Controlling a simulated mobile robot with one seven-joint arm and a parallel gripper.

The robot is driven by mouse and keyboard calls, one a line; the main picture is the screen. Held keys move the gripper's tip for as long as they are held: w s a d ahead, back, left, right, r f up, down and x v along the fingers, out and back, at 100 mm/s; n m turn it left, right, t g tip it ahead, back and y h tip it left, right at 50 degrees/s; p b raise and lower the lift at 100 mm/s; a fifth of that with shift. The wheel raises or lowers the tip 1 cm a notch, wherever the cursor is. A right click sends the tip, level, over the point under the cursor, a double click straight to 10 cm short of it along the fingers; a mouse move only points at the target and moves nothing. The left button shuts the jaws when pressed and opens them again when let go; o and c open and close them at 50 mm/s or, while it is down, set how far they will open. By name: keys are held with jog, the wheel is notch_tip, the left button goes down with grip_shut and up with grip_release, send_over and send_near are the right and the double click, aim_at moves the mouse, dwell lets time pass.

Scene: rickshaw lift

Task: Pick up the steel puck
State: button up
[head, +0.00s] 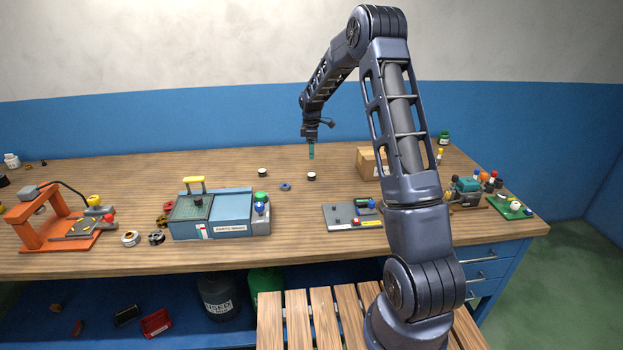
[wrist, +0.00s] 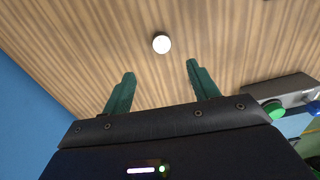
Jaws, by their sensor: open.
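My gripper (head: 311,151) hangs above the back middle of the workbench, fingers pointing down. In the wrist view my gripper (wrist: 160,72) has its two teal fingers spread, with nothing between them. A small round pale-topped puck (wrist: 161,43) lies on the wood just beyond the fingertips, apart from them. In the head view two small dark pucks with pale tops stand on the bench, a right one (head: 311,177) below my gripper and a left one (head: 262,173). I cannot tell from their looks which is the steel puck.
A blue-grey ring (head: 285,187) lies between the pucks. A blue parts washer (head: 212,215) stands in front left, a grey plate fixture (head: 343,216) in front right. A cardboard box (head: 370,162) is partly behind my arm. Bare wood surrounds the pucks.

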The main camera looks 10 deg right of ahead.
send_over(311, 174)
notch_tip(311, 174, down, 6)
jog(key=shift+f, duration=0.1)
jog(key=shift+s+f, duration=0.2)
jog(key=shift+f, duration=2.35)
jog(key=c, duration=1.2)
